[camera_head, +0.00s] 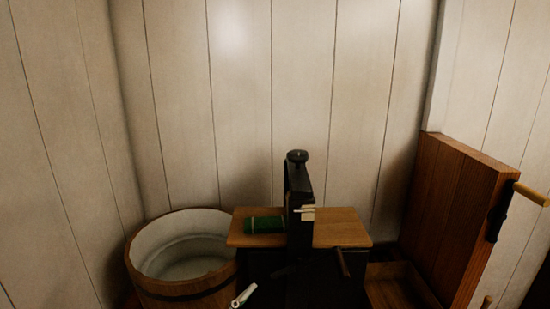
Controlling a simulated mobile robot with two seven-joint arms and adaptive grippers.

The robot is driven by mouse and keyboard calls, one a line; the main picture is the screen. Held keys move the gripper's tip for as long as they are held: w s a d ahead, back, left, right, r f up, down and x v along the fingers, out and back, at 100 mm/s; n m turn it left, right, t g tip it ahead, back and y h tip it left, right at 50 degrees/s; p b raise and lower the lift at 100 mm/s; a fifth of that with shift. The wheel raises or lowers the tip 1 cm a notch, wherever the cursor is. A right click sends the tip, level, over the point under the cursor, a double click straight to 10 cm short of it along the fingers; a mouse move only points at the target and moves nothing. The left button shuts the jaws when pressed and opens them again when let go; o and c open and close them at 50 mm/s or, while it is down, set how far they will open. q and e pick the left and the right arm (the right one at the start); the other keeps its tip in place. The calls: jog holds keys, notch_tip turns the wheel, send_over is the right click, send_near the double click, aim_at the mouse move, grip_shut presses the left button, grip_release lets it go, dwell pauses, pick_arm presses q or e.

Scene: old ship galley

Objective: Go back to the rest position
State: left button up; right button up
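Neither of my grippers shows in the head view, and no arm comes in from the left or the right. The task names no object. I cannot tell what the small pale rod (243,296) at the bottom edge is.
A wooden tub (185,293) stands left of a small wooden table (342,229). A green object (263,225) lies on it. A tall black device (299,190) with a crank handle (341,262) stands at the table. Right are a wooden panel (455,215) and a low box (396,285). White plank walls close the back.

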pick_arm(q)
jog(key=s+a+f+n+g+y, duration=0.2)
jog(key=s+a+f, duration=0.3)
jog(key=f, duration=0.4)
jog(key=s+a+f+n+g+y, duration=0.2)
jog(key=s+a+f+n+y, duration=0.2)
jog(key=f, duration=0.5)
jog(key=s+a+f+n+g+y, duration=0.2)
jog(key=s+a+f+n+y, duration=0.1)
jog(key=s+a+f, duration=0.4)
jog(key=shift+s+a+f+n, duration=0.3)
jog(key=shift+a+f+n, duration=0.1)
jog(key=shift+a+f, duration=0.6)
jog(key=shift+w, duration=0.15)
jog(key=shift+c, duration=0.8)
